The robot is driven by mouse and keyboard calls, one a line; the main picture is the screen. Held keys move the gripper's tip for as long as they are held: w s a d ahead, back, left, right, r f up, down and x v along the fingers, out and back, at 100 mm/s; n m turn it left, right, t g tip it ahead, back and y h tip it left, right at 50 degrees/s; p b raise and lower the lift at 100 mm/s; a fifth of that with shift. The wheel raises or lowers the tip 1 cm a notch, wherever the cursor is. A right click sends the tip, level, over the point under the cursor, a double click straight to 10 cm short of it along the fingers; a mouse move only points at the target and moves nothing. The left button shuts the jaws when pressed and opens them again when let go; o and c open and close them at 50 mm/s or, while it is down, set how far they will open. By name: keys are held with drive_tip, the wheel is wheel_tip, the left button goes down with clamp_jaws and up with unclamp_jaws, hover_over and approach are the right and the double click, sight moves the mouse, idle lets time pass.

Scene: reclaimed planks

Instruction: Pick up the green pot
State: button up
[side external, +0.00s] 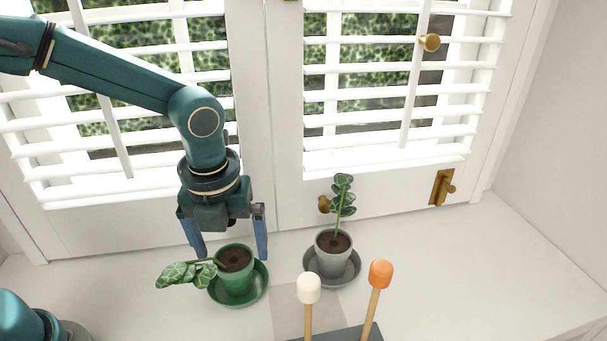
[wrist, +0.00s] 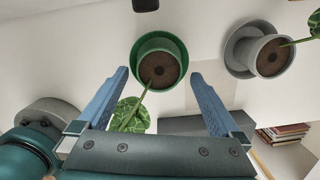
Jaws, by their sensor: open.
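The green pot (side external: 235,277) holds dark soil and a plant whose leaves lean out to the left. It stands on a green saucer (side external: 262,288) on the white sill. In the wrist view the green pot (wrist: 160,68) lies just beyond the fingertips, between their lines, with a leaf hanging between the fingers. My gripper (side external: 230,252) is open and empty, pointing down above the pot, with one blue finger on each side of it in the side view. My gripper also shows in the wrist view (wrist: 162,75). I cannot tell whether a finger touches the pot.
A grey pot (side external: 333,258) with an upright plant stands on a grey saucer (side external: 350,272) to the right. A cream knob (side external: 308,288) and an orange knob (side external: 381,273) on sticks rise in front. White shutters (side external: 385,90) stand behind. The sill's right side is clear.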

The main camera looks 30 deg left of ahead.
sight(233, 258)
drive_tip(key=shift+w+a+f, duration=0.15)
drive_tip(key=shift+f, duration=1.8)
clamp_jaws()
wheel_tip(233, 258, up, 13)
drive_tip(key=f+n, duration=0.1)
drive_tip(key=f, duration=0.3)
drive_tip(key=f+n, duration=0.1)
drive_tip(key=f, duration=0.3)
drive_tip(key=shift+w+f+n, duration=0.2)
drive_tip(key=shift+f+n, duration=0.15)
drive_tip(key=shift+n, duration=0.05)
drive_tip(key=shift+s+f, duration=0.2)
drive_tip(key=shift+f, duration=1.6)
